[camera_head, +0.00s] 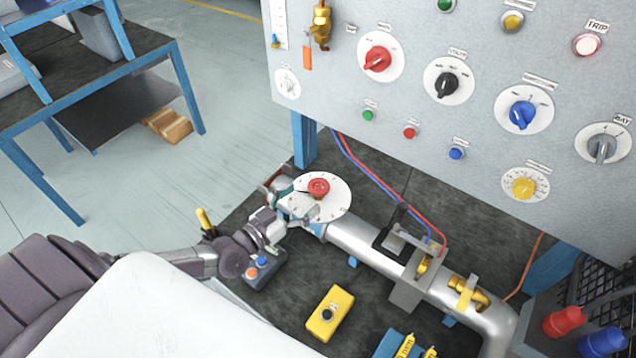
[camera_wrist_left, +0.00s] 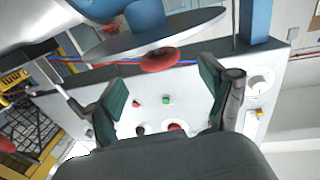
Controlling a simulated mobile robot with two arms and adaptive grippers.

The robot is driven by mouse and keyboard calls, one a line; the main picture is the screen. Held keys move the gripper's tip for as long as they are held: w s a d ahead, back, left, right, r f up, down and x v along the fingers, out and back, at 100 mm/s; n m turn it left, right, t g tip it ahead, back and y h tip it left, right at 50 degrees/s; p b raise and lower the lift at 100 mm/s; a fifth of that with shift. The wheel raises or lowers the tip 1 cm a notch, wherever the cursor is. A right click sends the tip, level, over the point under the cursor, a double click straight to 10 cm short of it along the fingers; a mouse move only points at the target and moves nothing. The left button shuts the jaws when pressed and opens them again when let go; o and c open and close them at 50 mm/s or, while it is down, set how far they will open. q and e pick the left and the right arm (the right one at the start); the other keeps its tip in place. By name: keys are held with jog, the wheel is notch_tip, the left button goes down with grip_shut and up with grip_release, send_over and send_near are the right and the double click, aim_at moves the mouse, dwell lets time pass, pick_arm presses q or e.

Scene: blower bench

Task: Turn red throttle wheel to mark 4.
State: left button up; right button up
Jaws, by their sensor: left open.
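The red throttle wheel (camera_head: 318,188) sits on a round white dial plate (camera_head: 336,206) at the left end of a silver pipe. The dial's marks are too small to read. My left gripper (camera_head: 289,200) is open, just left of the wheel, with its fingers at the dial's left edge. In the left wrist view the red wheel (camera_wrist_left: 160,60) shows beyond the open fingers of the left gripper (camera_wrist_left: 162,92), toward the top, under the dial plate (camera_wrist_left: 185,38). Nothing shows between the fingers, and they look apart from the wheel. My right gripper is not in view.
A grey panel (camera_head: 400,130) with several coloured knobs stands behind the bench. Red and blue hoses (camera_head: 375,178) run down to the silver pipe (camera_head: 360,241). A control box (camera_head: 265,272) with orange and blue buttons and a yellow box (camera_head: 330,312) lie in front.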

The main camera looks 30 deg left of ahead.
aim_at(309, 191)
pick_arm(q)
jog(key=x, duration=0.6)
jog(key=shift+w+p, duration=0.1)
jog(key=shift+p, duration=0.2)
jog(key=shift+c, duration=0.3)
jog(key=c, duration=1.1)
jog(key=b, duration=0.1)
jog(key=m+h+b, duration=0.1)
jog(key=b, duration=0.1)
jog(key=shift+f+g+h, duration=0.25)
jog(key=shift+g+h, duration=0.05)
jog(key=shift+r+b, duration=0.1)
jog(key=shift+b, duration=0.25)
jog(key=shift+r+h, duration=0.15)
jog(key=shift+h, duration=0.15)
